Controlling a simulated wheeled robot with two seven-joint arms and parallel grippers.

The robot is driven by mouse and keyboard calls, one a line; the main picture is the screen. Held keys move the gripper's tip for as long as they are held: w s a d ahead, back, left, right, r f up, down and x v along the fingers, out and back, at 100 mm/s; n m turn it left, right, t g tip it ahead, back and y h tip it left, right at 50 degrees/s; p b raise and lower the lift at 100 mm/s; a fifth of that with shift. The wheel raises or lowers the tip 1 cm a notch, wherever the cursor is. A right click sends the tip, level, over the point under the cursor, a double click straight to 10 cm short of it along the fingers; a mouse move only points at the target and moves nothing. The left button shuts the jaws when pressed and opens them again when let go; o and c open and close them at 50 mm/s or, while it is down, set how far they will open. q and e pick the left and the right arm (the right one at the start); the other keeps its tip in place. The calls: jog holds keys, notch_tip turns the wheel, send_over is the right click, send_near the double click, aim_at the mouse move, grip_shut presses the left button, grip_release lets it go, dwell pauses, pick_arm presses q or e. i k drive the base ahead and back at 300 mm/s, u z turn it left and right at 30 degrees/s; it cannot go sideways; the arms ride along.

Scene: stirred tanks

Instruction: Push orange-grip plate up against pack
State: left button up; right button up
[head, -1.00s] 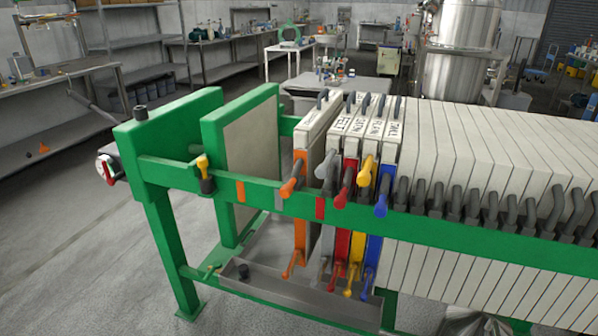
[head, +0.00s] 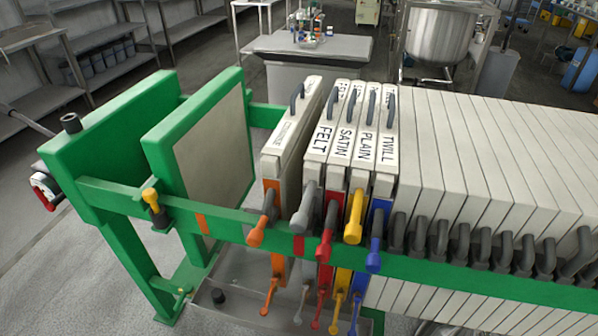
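The orange-grip plate (head: 283,150) hangs upright in the green filter-press frame, with an orange side grip (head: 258,226) and a dark top handle. To its right, the pack begins with the FELT plate (head: 318,140), which has a grey grip. The SATIN plate (head: 340,140) with a red grip, the PLAIN plate (head: 362,140) with a yellow grip and the TWILL plate (head: 385,140) with a blue grip follow. A narrow gap separates the orange-grip plate from the FELT plate. Neither of my grippers is in view.
A green rail (head: 450,262) runs along the front of the plates. The green pressing plate (head: 195,150) stands left, with an open space between it and the orange-grip plate. Many white plates (head: 480,150) fill the right. A grey tray (head: 240,300) lies below.

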aim_at(283, 189)
jog(key=u, duration=1.3)
jog(key=k, duration=0.8)
jog(key=z, duration=1.05)
jog(key=i, duration=0.5)
jog(key=z, duration=0.1)
